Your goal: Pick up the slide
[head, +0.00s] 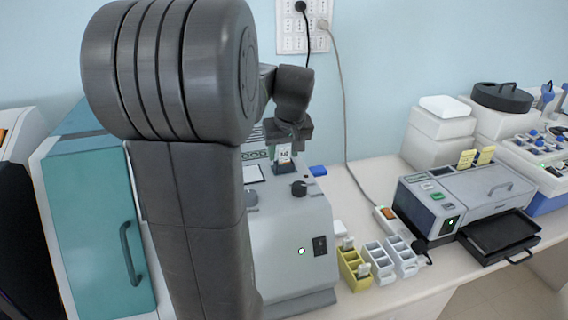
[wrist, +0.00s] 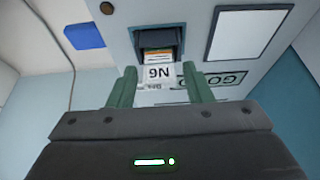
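The slide (wrist: 157,76) has a white label with dark lettering, upside down in the wrist view. It stands out of a dark slot (wrist: 158,40) in the grey machine. In the head view the slide (head: 284,152) shows as a small white tag just under my gripper (head: 289,138). In the wrist view my gripper (wrist: 160,82) is open, with its green fingers apart on either side of the label. Gaps show between the label and both fingers. The slide's lower part is hidden in the slot.
The grey machine (head: 290,250) has a black knob (head: 299,188) and a blue block (head: 318,171) beside it. Yellow (head: 355,270) and white racks (head: 380,264) stand to its right. A second machine with an open black tray (head: 498,232) is farther right. A teal cabinet (head: 95,220) is left.

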